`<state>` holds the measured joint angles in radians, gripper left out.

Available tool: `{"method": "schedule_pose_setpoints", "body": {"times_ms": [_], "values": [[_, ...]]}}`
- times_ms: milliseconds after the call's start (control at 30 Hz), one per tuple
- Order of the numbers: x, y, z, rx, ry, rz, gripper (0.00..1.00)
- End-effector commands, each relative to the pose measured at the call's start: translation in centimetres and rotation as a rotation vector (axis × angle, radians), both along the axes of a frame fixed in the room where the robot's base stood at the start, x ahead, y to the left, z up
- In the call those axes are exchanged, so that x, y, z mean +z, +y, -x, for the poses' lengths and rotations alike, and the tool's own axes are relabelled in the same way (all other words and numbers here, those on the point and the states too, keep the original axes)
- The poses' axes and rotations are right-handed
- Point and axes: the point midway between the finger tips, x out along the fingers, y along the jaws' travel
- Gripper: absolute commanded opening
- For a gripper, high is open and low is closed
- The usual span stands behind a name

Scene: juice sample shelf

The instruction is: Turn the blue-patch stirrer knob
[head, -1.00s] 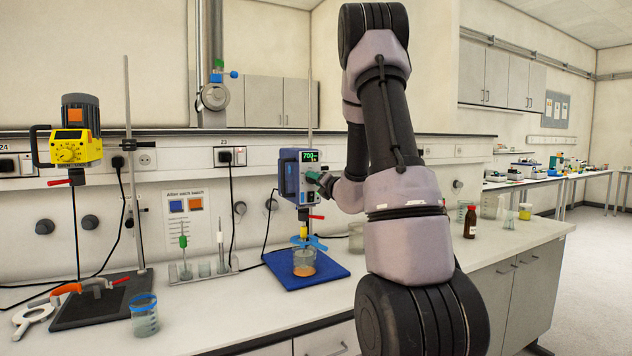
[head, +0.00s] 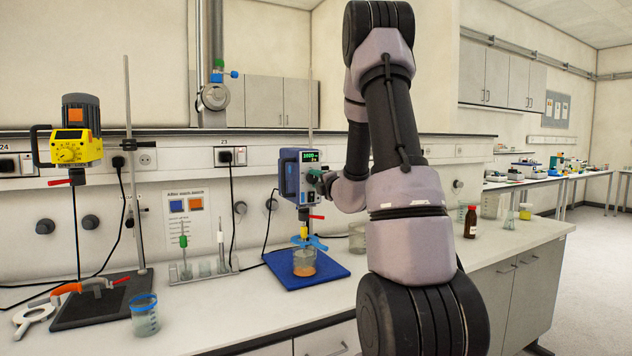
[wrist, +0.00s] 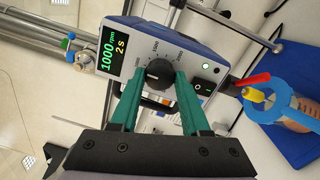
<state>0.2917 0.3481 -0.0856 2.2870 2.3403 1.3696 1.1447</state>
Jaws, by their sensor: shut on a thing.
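The blue stirrer (head: 290,173) hangs on its stand over the blue base at the middle of the head view. Its black knob (wrist: 157,73) shows in the wrist view with a printed scale around it. My gripper (wrist: 158,82) is shut on the knob, with one green finger at each side. In the head view my gripper (head: 318,180) reaches the stirrer's front panel from the right, and the knob is hidden there. A black rocker switch (wrist: 203,86) sits beside the knob.
A beaker of orange liquid (head: 304,262) stands under the stirrer on the blue base (head: 335,266), with a blue clamp above it. A yellow stirrer (head: 76,148) with an orange patch stands at left. A brown bottle (head: 470,222) stands at right. The front counter is mostly clear.

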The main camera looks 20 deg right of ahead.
Motion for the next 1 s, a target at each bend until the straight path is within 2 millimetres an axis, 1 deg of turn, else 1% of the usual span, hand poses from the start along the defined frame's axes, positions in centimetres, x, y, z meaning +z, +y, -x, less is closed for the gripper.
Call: {"method": "schedule_pose_setpoints", "body": {"times_ms": [367, 400, 433, 467, 800, 867, 967, 1000], "values": [[-0.1, -0.1, 0.1, -0.003, 0.002, -0.003, 0.00], [-0.1, -0.1, 0.1, -0.003, 0.002, -0.003, 0.61], [-0.1, -0.1, 0.1, -0.002, 0.001, -0.003, 0.73], [-0.1, -0.1, 0.0, -0.002, 0.001, -0.002, 0.76], [0.0, 0.0, 0.3, -0.001, 0.001, -0.002, 0.76], [0.0, -0.1, 0.7, -0.001, 0.001, -0.002, 0.76], [-0.1, -0.1, 2.2, -0.002, 0.000, -0.003, 0.76], [-0.2, -0.1, 3.0, -0.002, 0.001, -0.003, 0.76]]}}
